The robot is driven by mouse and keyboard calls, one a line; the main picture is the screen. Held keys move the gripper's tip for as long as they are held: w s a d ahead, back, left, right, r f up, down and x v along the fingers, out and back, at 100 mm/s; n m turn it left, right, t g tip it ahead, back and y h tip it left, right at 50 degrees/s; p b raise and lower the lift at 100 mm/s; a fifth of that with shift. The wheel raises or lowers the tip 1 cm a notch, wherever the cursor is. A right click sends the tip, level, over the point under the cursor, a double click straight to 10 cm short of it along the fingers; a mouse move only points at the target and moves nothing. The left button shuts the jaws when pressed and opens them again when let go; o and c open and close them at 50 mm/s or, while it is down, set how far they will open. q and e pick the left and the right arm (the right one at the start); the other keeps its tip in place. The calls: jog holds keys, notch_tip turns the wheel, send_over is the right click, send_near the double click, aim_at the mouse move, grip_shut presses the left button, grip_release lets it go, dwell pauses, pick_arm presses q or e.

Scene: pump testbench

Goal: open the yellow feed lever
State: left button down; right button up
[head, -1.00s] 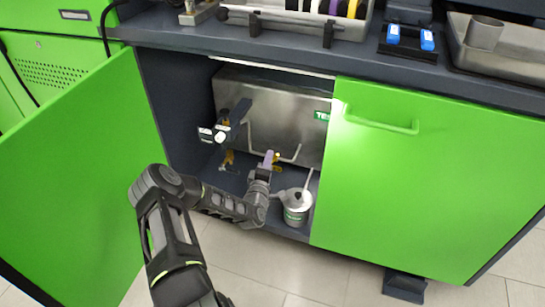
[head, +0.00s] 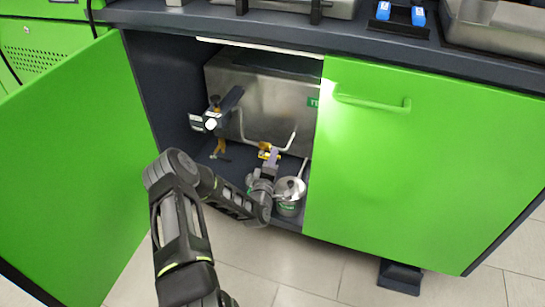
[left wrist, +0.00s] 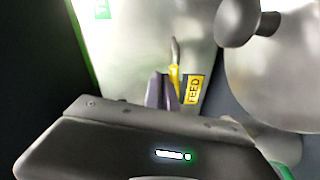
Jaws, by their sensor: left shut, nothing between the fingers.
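The yellow feed lever (left wrist: 175,82) shows in the left wrist view, beside a yellow label reading FEED (left wrist: 194,90). In the head view it is a small yellow patch (head: 264,152) low inside the open cabinet, partly hidden by my gripper. My left gripper (head: 271,157) reaches into the cabinet and is shut and empty. In the left wrist view its purple-grey fingertips (left wrist: 160,90) are just left of the lever. I cannot tell whether they touch it. My right gripper is not in view.
A metal tank (head: 270,100) with pipes fills the cabinet's back. A metal can (head: 290,194) stands close right of my gripper. An orange-yellow fitting (head: 219,147) is further left. The left green door (head: 75,170) is open; the right green door (head: 400,190) is closed.

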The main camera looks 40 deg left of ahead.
pick_arm(q)
jog(key=shift+d+f+m+b, duration=0.2)
jog(key=shift+f+m+b, duration=0.3)
jog(key=shift+m, duration=0.6)
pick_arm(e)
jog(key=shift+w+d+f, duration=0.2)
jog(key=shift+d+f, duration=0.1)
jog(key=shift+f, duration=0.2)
pick_arm(q)
jog(key=shift+f, duration=0.25)
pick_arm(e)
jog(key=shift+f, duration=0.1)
